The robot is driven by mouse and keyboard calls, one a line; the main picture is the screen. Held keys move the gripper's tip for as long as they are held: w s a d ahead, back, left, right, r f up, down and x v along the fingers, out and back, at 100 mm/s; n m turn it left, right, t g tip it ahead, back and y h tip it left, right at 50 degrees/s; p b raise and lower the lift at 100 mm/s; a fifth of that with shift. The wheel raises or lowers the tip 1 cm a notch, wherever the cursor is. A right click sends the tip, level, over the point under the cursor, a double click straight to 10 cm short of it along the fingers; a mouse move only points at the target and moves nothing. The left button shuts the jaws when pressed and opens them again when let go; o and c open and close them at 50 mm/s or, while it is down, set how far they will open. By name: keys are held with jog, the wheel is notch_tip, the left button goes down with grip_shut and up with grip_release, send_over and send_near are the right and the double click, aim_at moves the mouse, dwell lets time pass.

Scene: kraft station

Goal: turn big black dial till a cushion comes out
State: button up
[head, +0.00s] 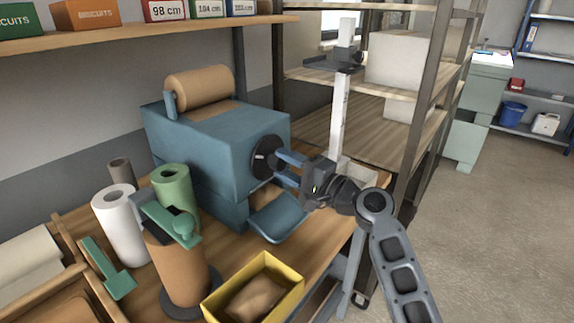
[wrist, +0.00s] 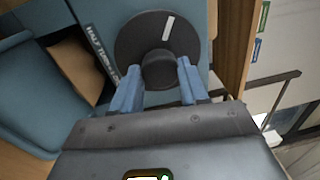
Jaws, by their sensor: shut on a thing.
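The big black dial (head: 265,157) sits on the front face of the blue machine (head: 215,145). In the wrist view the dial (wrist: 135,40) is a round disc with a raised central knob and a white mark pointing up and slightly right. My gripper (head: 279,165) is shut on the knob, one blue finger on each side; the fingers also show in the wrist view (wrist: 160,72). A blue chute (head: 280,216) slopes out below the dial.
A brown paper roll (head: 200,88) lies on top of the machine. A yellow box (head: 285,298) with brown paper inside stands in front. White (head: 122,230), green (head: 174,185) and brown (head: 178,265) rolls stand to the left. A shelf unit (head: 400,150) rises behind my arm.

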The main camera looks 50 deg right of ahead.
jog(key=o, duration=1.1)
jog(key=shift+c, duration=0.2)
jog(key=shift+s, duration=0.1)
jog(key=s+b, duration=0.2)
jog(key=s, duration=0.5)
jog(key=shift+s+f, duration=0.3)
jog(key=shift+f, duration=0.05)
jog(key=shift+d, duration=0.1)
